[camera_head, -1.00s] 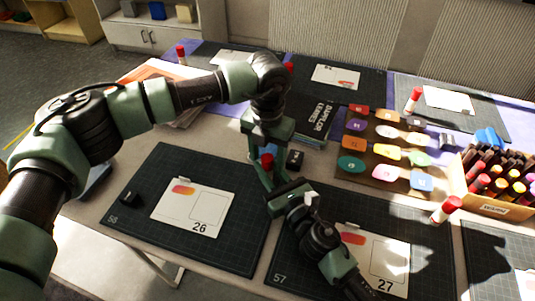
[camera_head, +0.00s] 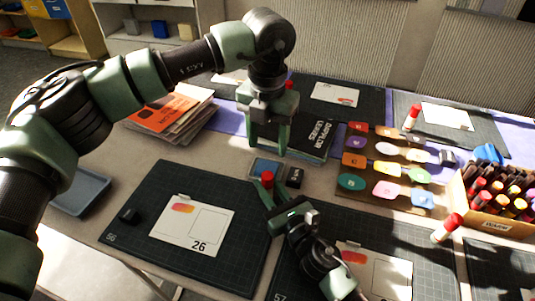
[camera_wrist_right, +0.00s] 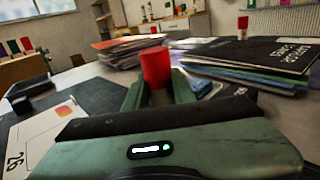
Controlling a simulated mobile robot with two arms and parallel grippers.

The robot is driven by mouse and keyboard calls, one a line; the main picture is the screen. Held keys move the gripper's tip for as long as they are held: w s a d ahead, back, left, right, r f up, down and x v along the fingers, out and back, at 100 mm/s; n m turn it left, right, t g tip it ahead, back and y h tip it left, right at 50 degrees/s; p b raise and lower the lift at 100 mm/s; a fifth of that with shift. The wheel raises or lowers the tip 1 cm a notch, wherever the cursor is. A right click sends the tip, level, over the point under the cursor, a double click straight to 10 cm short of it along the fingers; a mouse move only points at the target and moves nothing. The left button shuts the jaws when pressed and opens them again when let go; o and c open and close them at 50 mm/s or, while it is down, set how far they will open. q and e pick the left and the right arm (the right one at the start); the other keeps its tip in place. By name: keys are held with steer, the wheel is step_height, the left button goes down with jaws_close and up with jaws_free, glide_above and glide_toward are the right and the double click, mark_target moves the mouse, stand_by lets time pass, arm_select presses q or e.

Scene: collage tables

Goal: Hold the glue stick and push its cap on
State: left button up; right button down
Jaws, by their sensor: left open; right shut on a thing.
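A glue stick with a red cap (camera_head: 267,178) stands upright in my right gripper (camera_head: 268,195), near the far right corner of mat 26. In the right wrist view the red cap (camera_wrist_right: 156,68) sits on top of the stick, and the fingers (camera_wrist_right: 159,97) close around the pale body below it. I cannot tell whether the cap is seated fully. My left gripper (camera_head: 267,150) is open and empty. Its fingers point down, above and behind the cap in the head view, apart from it.
Mat 26 (camera_head: 150,205) has a card and a small black block (camera_head: 128,215). A blue pad (camera_head: 266,168) and a black block (camera_head: 295,177) lie behind the stick. Dark folders (camera_head: 318,135) lie behind them. More glue sticks (camera_head: 447,228) and a marker box (camera_head: 497,228) stand right.

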mark_target(270, 190)
arm_select(q)
steer(key=shift+r, duration=0.45)
arm_select(e)
steer(key=c, duration=1.1)
jaws_free()
arm_select(q)
steer(key=shift+f, duration=0.1)
arm_select(e)
steer(key=shift+s, duration=0.1)
steer(key=b+v, duration=0.1)
steer(key=v, duration=0.5)
steer(key=shift+s+d+f, duration=0.15)
steer(key=shift+s+d, duration=0.3)
steer(key=shift+s, duration=0.3)
arm_select(q)
steer(key=shift+f, duration=0.6)
arm_select(e)
steer(key=shift+r, duration=0.2)
